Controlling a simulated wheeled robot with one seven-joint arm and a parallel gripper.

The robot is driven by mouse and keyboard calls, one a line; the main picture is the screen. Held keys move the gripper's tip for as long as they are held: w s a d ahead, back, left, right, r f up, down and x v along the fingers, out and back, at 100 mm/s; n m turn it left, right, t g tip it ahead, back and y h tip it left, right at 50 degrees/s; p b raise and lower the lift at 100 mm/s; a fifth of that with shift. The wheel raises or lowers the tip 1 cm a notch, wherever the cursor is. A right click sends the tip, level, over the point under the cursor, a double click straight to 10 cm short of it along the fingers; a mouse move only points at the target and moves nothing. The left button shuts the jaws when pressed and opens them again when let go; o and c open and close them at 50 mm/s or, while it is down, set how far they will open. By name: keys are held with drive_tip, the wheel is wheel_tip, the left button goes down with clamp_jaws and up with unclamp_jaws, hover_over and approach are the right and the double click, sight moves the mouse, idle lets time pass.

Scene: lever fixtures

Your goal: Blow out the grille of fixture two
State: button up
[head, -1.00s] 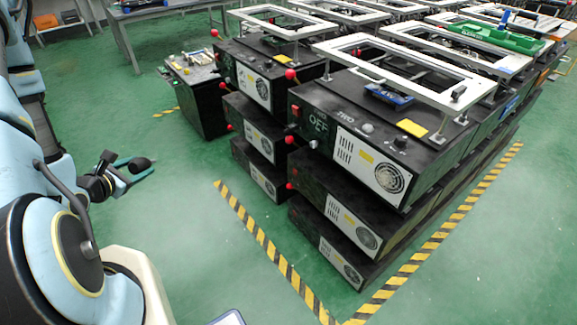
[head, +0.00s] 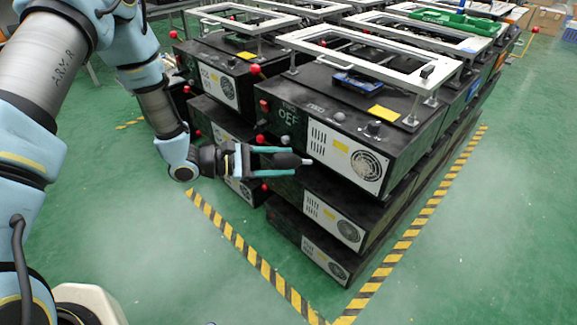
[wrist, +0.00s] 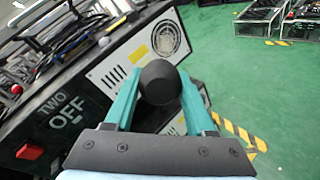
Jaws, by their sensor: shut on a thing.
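Fixture two (head: 350,115) is a black box marked TWO and OFF, the top one of a stack. Its pale front panel has slots and a round fan grille (head: 367,165); the grille also shows in the wrist view (wrist: 170,37). My gripper (head: 285,160) is shut on a dark rounded blower (head: 290,160) with a light narrow tip. In the wrist view the blower's round black end (wrist: 160,82) sits between the teal fingers and hides its tip. In the head view the tip points right, towards the panel, left of the grille. I cannot tell the gap.
Other black boxes (head: 320,205) with similar panels stand below and beside fixture two. Red knobs (head: 255,69) stick out at the left edges. White metal frames (head: 360,55) stand on top. Yellow-black tape (head: 262,262) bounds the stack; the green floor in front is clear.

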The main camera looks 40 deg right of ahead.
sight(300, 164)
drive_tip(key=shift+s+d+m+g, duration=0.15)
drive_tip(key=shift+s+d+g, duration=0.1)
drive_tip(key=shift+s, duration=0.25)
drive_tip(key=shift+s+d+m+g, duration=0.15)
drive_tip(key=shift+s+d, duration=0.1)
drive_tip(key=shift+s, duration=0.2)
drive_tip(key=shift+f+b+x, duration=0.15)
drive_tip(key=shift+b+x, duration=0.05)
drive_tip(key=shift+x, duration=0.85)
drive_tip(key=shift+f+b+x, duration=0.15)
drive_tip(key=shift+b+x, duration=0.05)
drive_tip(key=shift+x, duration=0.85)
drive_tip(key=shift+w, duration=0.1)
drive_tip(key=shift+o, duration=0.9)
drive_tip(key=shift+o, duration=0.7)
clamp_jaws()
